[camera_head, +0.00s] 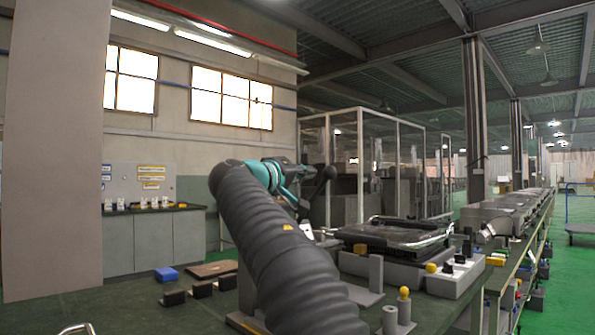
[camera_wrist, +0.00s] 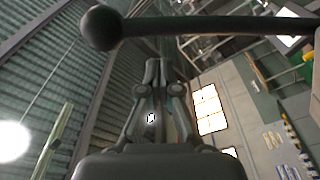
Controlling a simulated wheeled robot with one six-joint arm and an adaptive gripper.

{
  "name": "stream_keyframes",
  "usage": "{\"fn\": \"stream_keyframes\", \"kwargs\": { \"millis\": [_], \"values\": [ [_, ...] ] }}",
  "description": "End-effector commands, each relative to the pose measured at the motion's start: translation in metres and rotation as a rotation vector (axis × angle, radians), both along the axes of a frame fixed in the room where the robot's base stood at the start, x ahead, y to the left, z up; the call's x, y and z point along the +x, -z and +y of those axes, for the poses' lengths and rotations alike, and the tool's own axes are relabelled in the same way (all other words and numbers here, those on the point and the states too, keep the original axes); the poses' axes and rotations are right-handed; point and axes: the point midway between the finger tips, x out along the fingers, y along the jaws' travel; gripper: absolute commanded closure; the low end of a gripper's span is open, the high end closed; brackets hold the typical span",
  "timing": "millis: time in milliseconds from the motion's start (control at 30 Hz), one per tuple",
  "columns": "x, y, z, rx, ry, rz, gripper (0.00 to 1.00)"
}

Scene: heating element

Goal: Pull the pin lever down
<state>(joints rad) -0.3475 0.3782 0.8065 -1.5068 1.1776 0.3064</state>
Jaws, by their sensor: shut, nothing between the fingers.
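The pin lever shows in the wrist view as a dark rod (camera_wrist: 215,26) with a round black ball knob (camera_wrist: 103,28) at its left end. It runs across the top of that view. My gripper (camera_wrist: 156,68) points up toward the rod with its fingers together and nothing between them. The fingertips appear just below the rod in the picture; I cannot tell whether they touch it. In the head view the black knob (camera_head: 330,172) stands up just right of my teal wrist. My dark sleeved arm hides part of the lever's base, and the fingers are hard to make out there.
A machine with a black flat top and metal handle (camera_head: 395,236) stands right of my arm. A control box (camera_head: 455,275) with knobs is beside it. Blue (camera_head: 166,273) and black blocks lie on the dark green table at left. A clear-panelled enclosure (camera_head: 375,165) stands behind.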

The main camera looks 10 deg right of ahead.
Motion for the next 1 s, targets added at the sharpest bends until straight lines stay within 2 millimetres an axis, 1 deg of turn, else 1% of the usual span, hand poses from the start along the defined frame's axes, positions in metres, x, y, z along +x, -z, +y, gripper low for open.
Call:
{"fn": "stream_keyframes", "kwargs": {
  "millis": [200,333,833,1000],
  "values": [
    [-0.014,0.014,-0.005,0.001,-0.001,0.000,1.00],
    [-0.020,0.018,-0.007,0.000,0.000,0.000,1.00],
    [-0.023,0.020,-0.008,0.001,0.000,-0.001,1.00],
    [-0.025,0.025,-0.010,0.016,0.000,-0.021,1.00]
  ]
}}
